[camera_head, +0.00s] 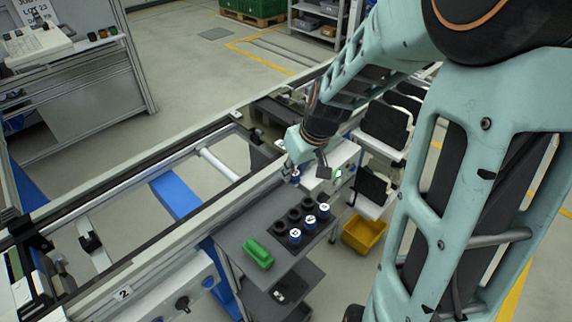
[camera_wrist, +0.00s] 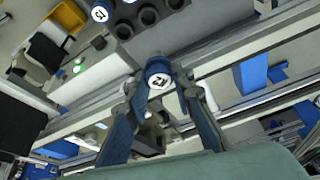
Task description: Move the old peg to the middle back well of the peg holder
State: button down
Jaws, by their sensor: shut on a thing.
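My gripper (camera_head: 299,170) is shut on a blue peg (camera_wrist: 158,67) with a white, marked top. In the wrist view the peg sits between the two fingertips; in the head view it is small and partly hidden by the gripper. The mark is too small to read surely. The dark peg holder (camera_head: 281,237) stands on a grey cart top, below my gripper in the head view and apart from it. Its row toward the conveyor shows open dark wells, the middle one (camera_head: 293,214) included. The other row holds blue pegs with white tops (camera_head: 310,220).
A green block (camera_head: 258,253) lies on the cart top (camera_head: 235,238) left of the holder. A yellow bin (camera_head: 365,236) stands at the right. The conveyor rail (camera_head: 175,222) runs along the cart's far side. A white box with a green light (camera_head: 345,160) is close to my gripper.

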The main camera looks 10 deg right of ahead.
jog(key=f+n, duration=0.1)
jog(key=f, duration=0.1)
jog(key=f+n+b, duration=0.1)
jog(key=f, duration=0.1)
jog(key=f+n, duration=0.1)
jog(key=shift+s+d+f+y, duration=0.15)
jog(key=shift+d+f+y, duration=0.1)
jog(key=shift+f+y, duration=0.15)
jog(key=shift+f+b, duration=1.45)
jog(key=shift+f, duration=0.7)
jog(key=shift+f+b, duration=0.6)
jog(key=shift+b, duration=0.2)
jog(key=shift+f+b, duration=1.3)
jog(key=shift+b, duration=1.15)
dwell(0.4)
jog(key=c, duration=1.2)
grip_release()
jog(key=shift+r, duration=0.15)
